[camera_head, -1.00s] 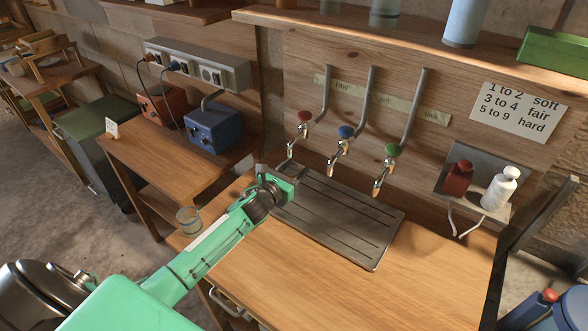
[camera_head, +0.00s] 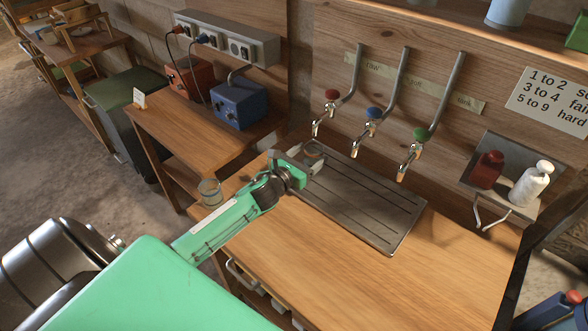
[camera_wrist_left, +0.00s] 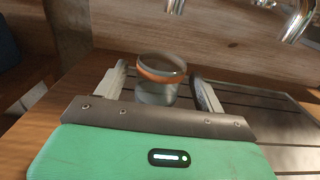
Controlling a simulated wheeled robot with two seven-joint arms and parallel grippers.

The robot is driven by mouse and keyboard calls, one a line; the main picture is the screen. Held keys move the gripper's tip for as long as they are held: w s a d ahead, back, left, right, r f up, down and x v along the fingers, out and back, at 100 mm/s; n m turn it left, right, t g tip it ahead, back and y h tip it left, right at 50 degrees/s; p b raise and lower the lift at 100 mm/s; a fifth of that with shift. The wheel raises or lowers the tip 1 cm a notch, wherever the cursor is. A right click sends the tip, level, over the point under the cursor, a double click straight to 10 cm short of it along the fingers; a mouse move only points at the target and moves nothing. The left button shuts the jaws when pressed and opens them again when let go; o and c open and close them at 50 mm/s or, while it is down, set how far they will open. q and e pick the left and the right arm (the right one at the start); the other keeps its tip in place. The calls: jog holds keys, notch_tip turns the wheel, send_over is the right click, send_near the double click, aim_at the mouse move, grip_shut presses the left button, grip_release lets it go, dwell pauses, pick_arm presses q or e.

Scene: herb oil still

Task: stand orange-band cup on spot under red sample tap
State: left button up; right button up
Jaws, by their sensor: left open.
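The orange-band cup (camera_wrist_left: 160,82) is clear with an orange ring near its rim. It stands upright at the left end of the grey slotted drip tray (camera_head: 372,213); it also shows in the head view (camera_head: 314,150). The red sample tap (camera_head: 331,95) is the leftmost of three, its spout just above the cup. I cannot tell whether the cup is exactly below it; the spot is not visible. My left gripper (camera_head: 311,164) is open, its fingers at either side of the cup's near part, with gaps showing. My right gripper is not in view.
Blue (camera_head: 374,114) and green (camera_head: 421,134) taps hang to the right. Another clear glass (camera_head: 209,192) stands at the bench's left corner. A shelf with red (camera_head: 488,170) and white (camera_head: 531,184) bottles is right. The front bench top (camera_head: 340,265) is clear.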

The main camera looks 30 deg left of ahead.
pick_arm(q)
jog(key=s, duration=0.2)
jog(key=s+b, duration=0.1)
jog(key=s, duration=0.2)
jog(key=s+a, duration=0.1)
jog(key=s, duration=0.1)
jog(key=shift+s, duration=0.35)
